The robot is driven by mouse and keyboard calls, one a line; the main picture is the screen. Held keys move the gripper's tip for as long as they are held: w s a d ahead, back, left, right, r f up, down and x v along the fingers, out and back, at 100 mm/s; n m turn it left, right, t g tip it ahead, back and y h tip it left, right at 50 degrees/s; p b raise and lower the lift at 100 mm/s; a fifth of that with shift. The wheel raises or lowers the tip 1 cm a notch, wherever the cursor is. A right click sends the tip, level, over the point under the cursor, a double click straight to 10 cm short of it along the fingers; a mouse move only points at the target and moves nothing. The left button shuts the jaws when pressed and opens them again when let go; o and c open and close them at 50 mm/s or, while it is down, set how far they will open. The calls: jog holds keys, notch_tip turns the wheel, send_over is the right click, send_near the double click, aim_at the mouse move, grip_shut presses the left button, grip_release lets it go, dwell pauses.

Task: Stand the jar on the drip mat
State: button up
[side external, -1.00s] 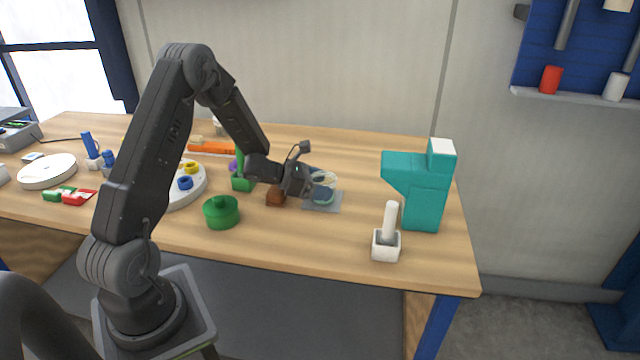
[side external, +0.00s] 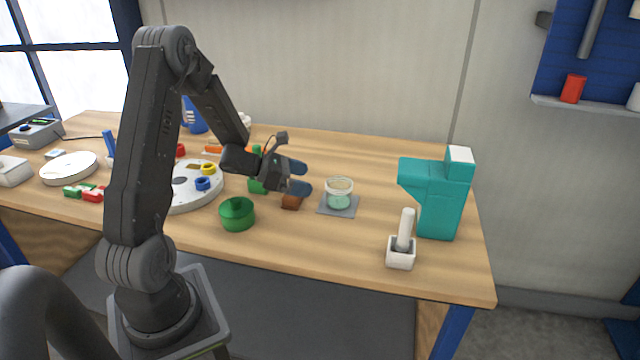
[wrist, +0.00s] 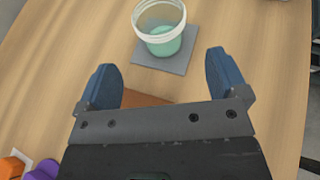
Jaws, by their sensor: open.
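The jar (side external: 339,192) is clear with a pale rim and green contents. It stands upright on the grey square drip mat (side external: 326,210). In the wrist view the jar (wrist: 160,30) is at the top, and bare mat (wrist: 178,64) shows below and beside it. My gripper (side external: 305,178) is to the left of the jar in the side view, apart from it. Its two blue fingers are spread wide with nothing between them, and in the wrist view the gripper (wrist: 163,84) points toward the jar.
A brown block (side external: 291,201) lies just under my gripper. A green round pot (side external: 237,214) and a white round tray (side external: 190,198) with coloured rings are to the left. A teal machine (side external: 436,195) and a white holder with an upright rod (side external: 401,252) stand to the right.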

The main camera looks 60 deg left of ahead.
jog(key=shift+v, duration=0.9)
jog(key=shift+r, duration=0.3)
jog(key=w+d+r+n+g+y, duration=0.1)
jog(key=d+r+n+y, duration=0.5)
jog(key=n, duration=0.5)
jog(key=w+d+r+n+y, duration=0.1)
jog(key=r+n+y, duration=0.2)
jog(key=r+n, duration=0.55)
jog(key=s+d+n+g+h, duration=0.3)
jog(key=s+d+n+g, duration=0.2)
jog(key=s+d+n, duration=1.2)
jog(key=s+n, duration=0.1)
jog(key=n, duration=0.3)
jog(key=shift+d+g+h, duration=0.25)
jog(key=shift+g+h, duration=0.15)
